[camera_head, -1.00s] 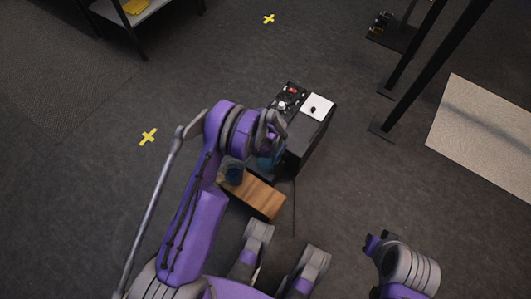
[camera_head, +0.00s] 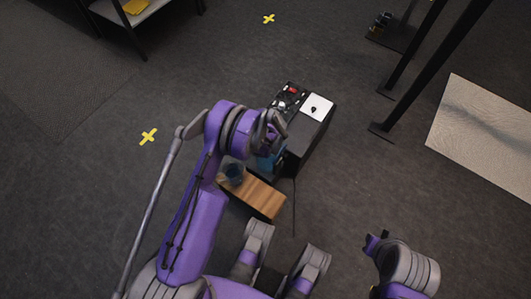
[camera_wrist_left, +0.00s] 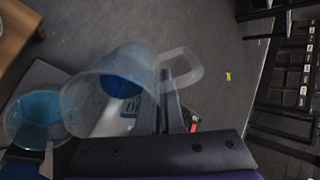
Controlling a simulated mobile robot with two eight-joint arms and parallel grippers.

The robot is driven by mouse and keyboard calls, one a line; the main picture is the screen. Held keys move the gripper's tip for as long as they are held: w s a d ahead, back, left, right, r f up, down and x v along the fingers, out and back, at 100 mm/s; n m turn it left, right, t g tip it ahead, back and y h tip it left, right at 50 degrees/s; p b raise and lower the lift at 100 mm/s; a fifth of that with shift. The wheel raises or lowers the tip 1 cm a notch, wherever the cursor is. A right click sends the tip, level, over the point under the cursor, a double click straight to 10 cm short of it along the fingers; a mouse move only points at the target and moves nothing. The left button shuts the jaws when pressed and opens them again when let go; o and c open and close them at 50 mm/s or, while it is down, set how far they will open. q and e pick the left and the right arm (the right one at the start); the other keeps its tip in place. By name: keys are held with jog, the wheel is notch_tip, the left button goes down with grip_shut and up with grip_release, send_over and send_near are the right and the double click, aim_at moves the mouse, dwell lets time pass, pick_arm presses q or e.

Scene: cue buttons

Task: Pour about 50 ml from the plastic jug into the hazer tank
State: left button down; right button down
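The clear plastic jug (camera_wrist_left: 100,98) is large and close in the left wrist view, tilted, with blue liquid in it. Its handle (camera_wrist_left: 190,66) is on the right. My left gripper (camera_wrist_left: 168,95) appears shut on the handle side. The hazer tank (camera_wrist_left: 40,112), clear with blue liquid, is left of and below the jug. No stream is visible. My right gripper (camera_head: 376,242) is at lower right, fingers unclear.
The wooden block (camera_head: 258,199) stands just in front of the hazer. A white pad (camera_head: 317,106) and a red button (camera_head: 292,90) are on top of the dark units. Black frame legs (camera_head: 400,75) stand to the right. Floor at left, with a yellow cross (camera_head: 148,137), is clear.

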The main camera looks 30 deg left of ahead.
pick_arm(q)
jog(key=shift+a, duration=0.1)
dwell(0.3)
jog(key=shift+w+a+r+g+h, duration=0.15)
jog(key=shift+a+g+h, duration=0.1)
jog(key=shift+h, duration=0.15)
jog(key=shift+w+a+f+g+h, duration=0.15)
jog(key=shift+g+h, duration=0.1)
jog(key=shift+h, duration=0.15)
jog(key=shift+w+a+g+h, duration=0.35)
jog(key=shift+a+g+h, duration=0.15)
jog(key=shift+a+h, duration=0.15)
jog(key=shift+w+a+f+g+h+b, duration=0.4)
jog(key=shift+a+f+h+b, duration=0.15)
jog(key=shift+f+h+b, duration=0.35)
jog(key=shift+w+a+r+g+h+b, duration=0.15)
jog(key=shift+w+a+g+h+b, duration=0.2)
jog(key=shift+a+g+h, duration=0.1)
jog(key=shift+w+a+f+g+h, duration=0.2)
jog(key=shift+g+h, duration=0.15)
jog(key=shift+h, duration=0.15)
jog(key=shift+w+a+f+g+h, duration=0.1)
jog(key=shift+f+g+h, duration=0.15)
jog(key=shift+h, duration=0.25)
